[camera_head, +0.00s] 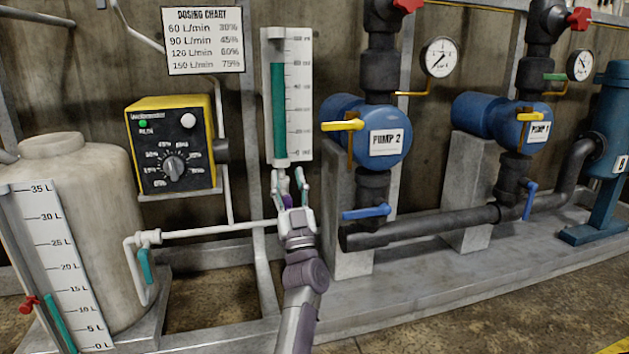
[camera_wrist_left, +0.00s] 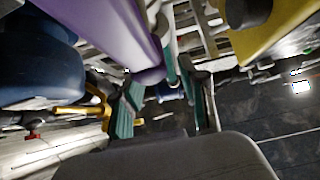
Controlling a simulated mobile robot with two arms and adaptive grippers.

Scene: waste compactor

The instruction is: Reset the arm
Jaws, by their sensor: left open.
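My left gripper (camera_head: 291,187) is in the middle of the head view, raised just below the foot of a tall white gauge (camera_head: 301,95) with a green column. Its fingers point up, stand apart and hold nothing. Whether a finger touches the gauge I cannot tell. In the left wrist view the two green-padded fingers (camera_wrist_left: 160,100) are spread with a gap between them. My left arm comes up from the bottom edge. My right gripper is not in view.
A yellow dosing box (camera_head: 173,147) with a knob and a white tank (camera_head: 85,225) stand left. The blue Pump 2 (camera_head: 365,135) with yellow and blue levers is close on the right; another pump (camera_head: 490,120) is farther right. A white pipe (camera_head: 215,229) runs behind the gripper.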

